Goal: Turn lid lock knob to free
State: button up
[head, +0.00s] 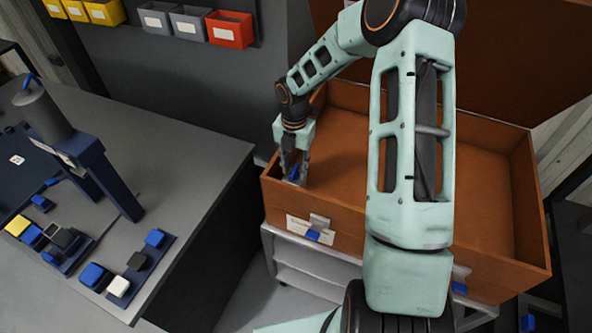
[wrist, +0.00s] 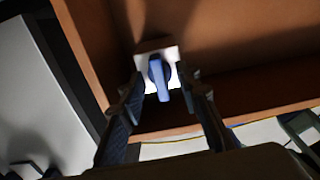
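A blue knob (wrist: 158,78) on a pale square plate (wrist: 171,51) sits at the inside corner of an open brown wooden crate (head: 483,278). My gripper (head: 294,170) points down at that corner in the head view. In the wrist view my gripper (wrist: 158,93) has its two fingers apart, one on each side of the knob. A gap shows between the knob and each finger, so the fingers do not appear to grip it. In the head view the knob is mostly hidden between the fingers.
The crate's raised lid (head: 500,50) stands behind it. A blue latch (head: 313,235) is on the crate's front. A grey bench (head: 190,150) with a blue fixture (head: 100,165) and several blue parts is at left. Coloured bins (head: 230,28) hang on the back panel.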

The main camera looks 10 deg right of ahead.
aim_at(294, 169)
notch_tip(294, 169, up, 3)
jog(key=shift+p, duration=1.25)
jog(key=shift+r, duration=2.55)
